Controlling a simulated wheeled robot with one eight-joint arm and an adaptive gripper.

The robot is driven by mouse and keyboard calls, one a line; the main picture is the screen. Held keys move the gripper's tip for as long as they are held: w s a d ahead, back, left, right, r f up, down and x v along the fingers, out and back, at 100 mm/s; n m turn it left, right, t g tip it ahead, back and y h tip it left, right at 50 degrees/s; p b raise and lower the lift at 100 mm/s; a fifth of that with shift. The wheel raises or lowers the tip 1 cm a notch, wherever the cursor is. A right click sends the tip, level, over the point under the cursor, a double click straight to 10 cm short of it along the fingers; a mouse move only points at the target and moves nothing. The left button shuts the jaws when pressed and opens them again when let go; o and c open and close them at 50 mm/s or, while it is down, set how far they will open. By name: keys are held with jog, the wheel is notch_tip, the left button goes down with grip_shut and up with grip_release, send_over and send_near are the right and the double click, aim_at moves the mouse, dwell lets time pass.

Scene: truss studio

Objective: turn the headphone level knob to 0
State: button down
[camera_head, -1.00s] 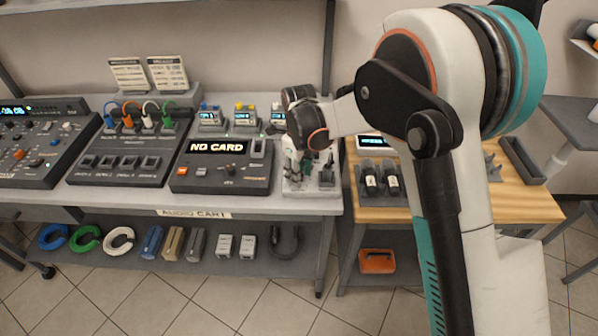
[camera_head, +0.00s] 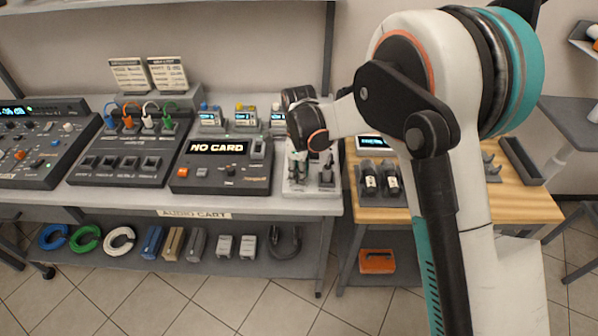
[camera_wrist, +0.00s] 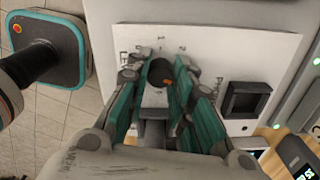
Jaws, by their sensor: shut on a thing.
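The headphone level knob (camera_wrist: 160,72) is a small dark round knob with an orange-red mark on its lower right side. It sits on a white panel (camera_wrist: 205,48) with small printed marks around it, too small to read with certainty. My gripper (camera_wrist: 158,88) points down at the panel, its teal-sided fingers on either side of the knob and shut on it. The fingers hide part of the knob and some of the print. In the head view, my gripper (camera_head: 298,168) is over the white panel (camera_head: 300,190) at the cart's right end; the knob is hidden there.
A dark square socket (camera_wrist: 243,103) stands right of the knob on the panel. A "NO CARD" recorder (camera_head: 222,168) is close on the left. Small display boxes (camera_head: 244,116) stand behind. A wooden table (camera_head: 400,213) with dark holders adjoins on the right.

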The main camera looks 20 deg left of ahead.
jog(key=n, duration=0.4)
jog(key=shift+n, duration=0.3)
jog(key=n, duration=0.3)
jog(key=shift+n, duration=0.3)
jog(key=n, duration=0.4)
jog(key=shift+p, duration=0.3)
jog(key=n, duration=0.8)
jog(key=shift+n, duration=0.3)
jog(key=n, duration=0.3)
jog(key=shift+n, duration=0.4)
jog(key=n, duration=0.6)
jog(key=shift+n, duration=0.4)
